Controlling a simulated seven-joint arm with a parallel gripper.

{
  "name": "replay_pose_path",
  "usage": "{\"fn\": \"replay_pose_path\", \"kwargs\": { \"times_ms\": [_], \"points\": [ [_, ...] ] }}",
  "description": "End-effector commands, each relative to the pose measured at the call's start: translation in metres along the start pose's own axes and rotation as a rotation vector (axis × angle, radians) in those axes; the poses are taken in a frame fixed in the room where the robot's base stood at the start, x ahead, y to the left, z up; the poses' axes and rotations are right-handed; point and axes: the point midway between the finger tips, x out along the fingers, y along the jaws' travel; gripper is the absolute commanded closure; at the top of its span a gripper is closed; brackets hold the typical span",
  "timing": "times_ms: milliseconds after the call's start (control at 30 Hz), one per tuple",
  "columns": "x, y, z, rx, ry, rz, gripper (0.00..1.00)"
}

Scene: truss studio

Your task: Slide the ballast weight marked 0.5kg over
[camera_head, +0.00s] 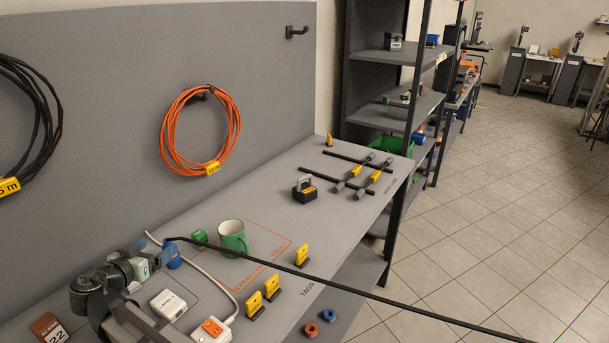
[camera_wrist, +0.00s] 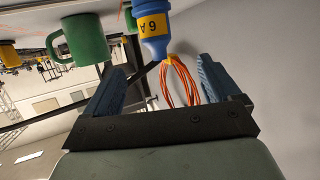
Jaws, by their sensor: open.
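A dark block with a handle on top and a yellow label stands on the bench in the head view; it looks like the ballast weight (camera_head: 304,191), but its marking is too small to read. My gripper (camera_head: 156,258) is low at the left of the bench, well apart from that block. In the wrist view my gripper (camera_wrist: 157,72) has its two blue-grey fingers spread. A blue connector marked 6A (camera_wrist: 155,38) shows beyond and between the fingers, not visibly held; it also shows in the head view (camera_head: 172,256). The block is not identifiable in the wrist view.
A green mug (camera_head: 233,238) stands between my gripper and the block, by an orange outline. Yellow tags (camera_head: 302,255) line the front edge. Black clamp bars (camera_head: 352,183) lie beyond the block. A long black bar (camera_head: 370,294) crosses the view. A white power strip (camera_head: 211,330) lies near.

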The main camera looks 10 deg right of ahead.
Motion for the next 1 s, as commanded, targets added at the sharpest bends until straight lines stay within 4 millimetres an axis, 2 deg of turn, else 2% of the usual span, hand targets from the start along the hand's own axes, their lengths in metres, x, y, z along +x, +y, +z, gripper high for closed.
{"fn": "replay_pose_path", "kwargs": {
  "times_ms": [100, 400, 667, 1000],
  "points": [
    [-0.005, 0.0, -0.016, 0.004, 0.001, -0.001, 0.0],
    [-0.023, -0.001, -0.076, 0.005, 0.001, -0.001, 0.0],
    [-0.037, 0.0, -0.121, 0.004, 0.001, 0.0, 0.0],
    [0.04, 0.018, -0.129, 0.059, -0.167, 0.125, 0.0]
  ]
}}
